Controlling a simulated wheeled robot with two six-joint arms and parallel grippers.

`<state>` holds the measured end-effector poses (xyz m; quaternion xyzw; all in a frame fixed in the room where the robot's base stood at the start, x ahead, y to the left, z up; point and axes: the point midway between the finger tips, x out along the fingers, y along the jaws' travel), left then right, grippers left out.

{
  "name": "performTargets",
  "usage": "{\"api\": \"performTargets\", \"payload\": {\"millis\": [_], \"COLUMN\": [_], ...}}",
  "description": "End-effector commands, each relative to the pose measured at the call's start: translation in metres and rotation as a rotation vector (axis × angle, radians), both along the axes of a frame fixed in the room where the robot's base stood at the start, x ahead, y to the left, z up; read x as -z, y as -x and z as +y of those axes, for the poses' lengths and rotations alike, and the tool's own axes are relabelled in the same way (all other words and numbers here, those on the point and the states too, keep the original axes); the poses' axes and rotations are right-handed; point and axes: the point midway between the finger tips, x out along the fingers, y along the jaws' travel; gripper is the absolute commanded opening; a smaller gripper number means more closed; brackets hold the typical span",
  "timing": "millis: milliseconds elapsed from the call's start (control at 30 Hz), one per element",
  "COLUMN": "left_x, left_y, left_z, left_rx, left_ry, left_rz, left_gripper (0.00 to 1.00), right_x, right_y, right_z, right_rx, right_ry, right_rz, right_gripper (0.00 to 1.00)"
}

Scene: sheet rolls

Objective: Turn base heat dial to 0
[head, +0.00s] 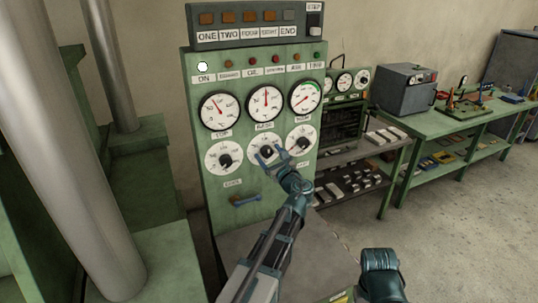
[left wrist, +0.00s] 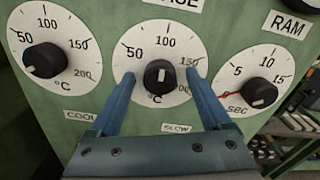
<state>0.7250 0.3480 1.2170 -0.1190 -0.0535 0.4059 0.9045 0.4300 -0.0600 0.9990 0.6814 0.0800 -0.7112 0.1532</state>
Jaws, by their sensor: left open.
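The base heat dial (left wrist: 160,45) is the middle of three round white dials, under the label ending in "ASE" in the left wrist view. It has a black knob (left wrist: 161,77) with a white mark; I cannot tell exactly which value it points to. My left gripper (left wrist: 160,75) is open, with one blue finger on each side of the knob and gaps between. In the head view my left gripper (head: 268,157) is in front of the middle dial (head: 264,139) and partly covers it.
The left dial (left wrist: 65,28) and the right SEC dial (left wrist: 262,68) flank the middle one closely. Three gauges (head: 265,103) sit above on the green panel (head: 222,212). A shelf and green workbench (head: 440,124) stand to the right.

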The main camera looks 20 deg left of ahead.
Motion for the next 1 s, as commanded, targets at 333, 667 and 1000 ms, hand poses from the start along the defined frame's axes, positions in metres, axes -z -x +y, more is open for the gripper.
{"api": "performTargets", "payload": {"millis": [333, 667, 1000], "left_x": [0.0, 0.0001, 0.0001], "left_y": [-0.0018, -0.0017, -0.0015], "left_z": [0.0025, 0.0022, 0.0023], "left_rx": [0.0, 0.0, 0.0], "left_ry": [0.0, 0.0, 0.009], "left_rz": [0.0, 0.0, -0.01], "left_gripper": [0.82, 0.22, 0.0], "right_x": [0.0, 0.0, 0.0], "right_y": [0.0, 0.0, 0.0], "right_z": [0.0, 0.0, 0.0], "right_rx": [0.0, 0.0, 0.0], "right_ry": [0.0, 0.0, 0.0], "right_rz": [0.0, 0.0, 0.0], "right_gripper": [0.5, 0.5, 0.5]}}
